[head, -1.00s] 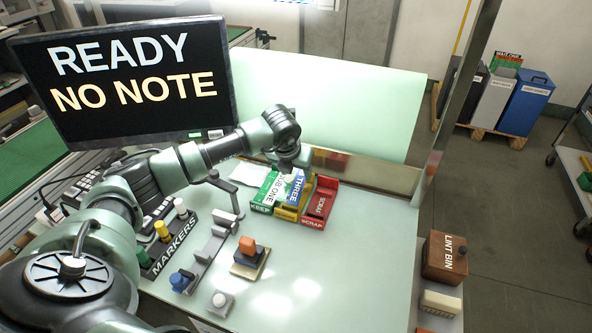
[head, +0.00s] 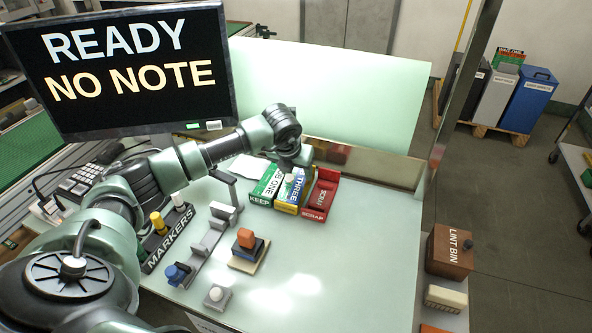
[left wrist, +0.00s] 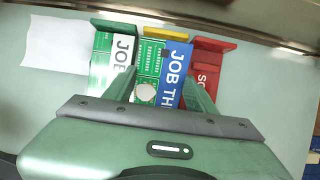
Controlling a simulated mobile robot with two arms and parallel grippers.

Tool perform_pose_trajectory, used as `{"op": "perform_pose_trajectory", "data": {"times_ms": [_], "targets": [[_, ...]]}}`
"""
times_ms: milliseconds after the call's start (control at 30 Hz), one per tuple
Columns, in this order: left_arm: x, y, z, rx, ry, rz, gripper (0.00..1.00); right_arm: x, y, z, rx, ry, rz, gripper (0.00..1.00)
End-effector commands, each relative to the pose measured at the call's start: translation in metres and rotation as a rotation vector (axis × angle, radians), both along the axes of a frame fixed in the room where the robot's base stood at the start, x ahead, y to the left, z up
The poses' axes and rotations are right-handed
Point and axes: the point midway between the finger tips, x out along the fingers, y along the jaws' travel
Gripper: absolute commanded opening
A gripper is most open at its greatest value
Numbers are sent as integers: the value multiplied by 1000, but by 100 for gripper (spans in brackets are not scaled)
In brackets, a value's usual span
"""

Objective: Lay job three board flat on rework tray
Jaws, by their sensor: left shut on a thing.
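The job three board (head: 290,189), green with a blue strip lettered JOB TH in the left wrist view (left wrist: 174,72), is between the fingers of my left gripper (head: 296,170). That gripper, also in the left wrist view (left wrist: 160,84), is shut on it. The board lies over the yellow rework tray (head: 286,209), whose yellow end shows past the board in the left wrist view (left wrist: 166,32). It looks nearly level and lined up with the tray; I cannot tell whether it touches the tray floor. My right gripper is not in view.
The green KEEP tray (head: 259,203) with the job one board (head: 268,181) is close on the left. A white sheet (left wrist: 54,43) lies beyond KEEP. The mat right of the trays is clear.

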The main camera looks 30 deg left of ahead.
Motion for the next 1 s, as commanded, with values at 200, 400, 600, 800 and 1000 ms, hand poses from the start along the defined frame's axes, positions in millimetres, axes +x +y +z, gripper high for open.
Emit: {"op": "perform_pose_trajectory", "data": {"times_ms": [200, 400, 600, 800, 1000], "targets": [[0, 0, -5, 0, 0, 0, 14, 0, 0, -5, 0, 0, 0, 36], [0, 0, -9, 0, 0, 0, 14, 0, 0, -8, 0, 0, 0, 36], [0, 0, -13, 0, 0, 0, 14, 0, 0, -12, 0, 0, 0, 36], [0, 0, -15, 0, 0, 0, 64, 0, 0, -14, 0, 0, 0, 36], [0, 0, -15, 0, 0, 0, 81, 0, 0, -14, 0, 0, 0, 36]]}}
